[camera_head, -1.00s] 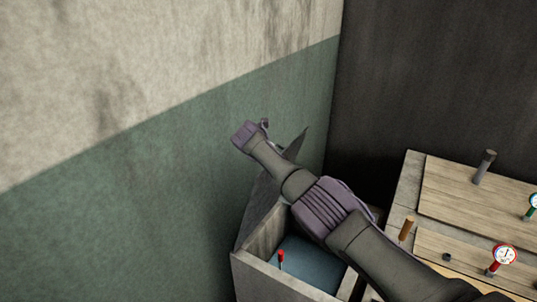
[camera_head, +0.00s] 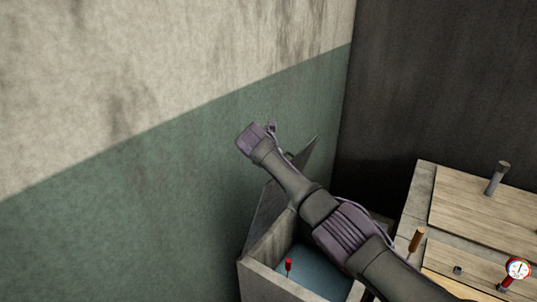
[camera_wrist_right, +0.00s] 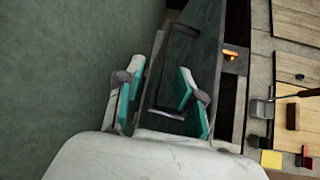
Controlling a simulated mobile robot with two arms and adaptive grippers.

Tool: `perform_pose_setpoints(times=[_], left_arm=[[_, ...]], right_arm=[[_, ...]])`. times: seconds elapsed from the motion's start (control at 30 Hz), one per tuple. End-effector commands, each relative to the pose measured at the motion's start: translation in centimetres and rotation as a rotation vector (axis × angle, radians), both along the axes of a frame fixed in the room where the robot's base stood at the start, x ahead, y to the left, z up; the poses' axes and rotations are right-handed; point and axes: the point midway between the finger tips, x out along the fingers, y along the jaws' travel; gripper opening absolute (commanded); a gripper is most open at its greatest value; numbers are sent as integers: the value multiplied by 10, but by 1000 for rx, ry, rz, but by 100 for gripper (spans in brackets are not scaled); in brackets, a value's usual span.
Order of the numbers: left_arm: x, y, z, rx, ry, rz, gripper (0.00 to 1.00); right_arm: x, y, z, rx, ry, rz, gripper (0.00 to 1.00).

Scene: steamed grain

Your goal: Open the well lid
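The well is an open stone box (camera_head: 262,288) with blue water (camera_head: 318,277) inside, at the bottom of the head view. A dark grey panel, seemingly the well lid (camera_head: 264,212), stands tilted up at the wall side, partly behind my right arm. It also seems to show in the right wrist view as a dark framed panel (camera_wrist_right: 180,58). My right gripper (camera_wrist_right: 156,88) has its two teal-padded fingers spread apart, with the panel visible between and beyond them. Contact with the panel cannot be told. The head view hides these fingertips. My left gripper is in neither view.
A red-topped stick (camera_head: 289,266) stands in the box. To the right is a stone counter with wooden lids (camera_head: 482,207), a dark post (camera_head: 497,178), a wooden peg (camera_head: 416,240) and a round gauge (camera_head: 518,268). The green and beige wall (camera_head: 180,175) closes off the left.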

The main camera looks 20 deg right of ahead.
Motion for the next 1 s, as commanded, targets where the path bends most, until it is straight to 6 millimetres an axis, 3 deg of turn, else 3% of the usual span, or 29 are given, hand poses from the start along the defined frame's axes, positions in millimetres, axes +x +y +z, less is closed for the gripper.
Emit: perform_pose_setpoints(times=[0.4, 1.0], left_arm=[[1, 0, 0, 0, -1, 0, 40], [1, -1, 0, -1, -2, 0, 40]], right_arm=[[-38, 31, 48, 1, -3, 3, 37], [-46, 37, 56, 1, 0, 2, 37]])
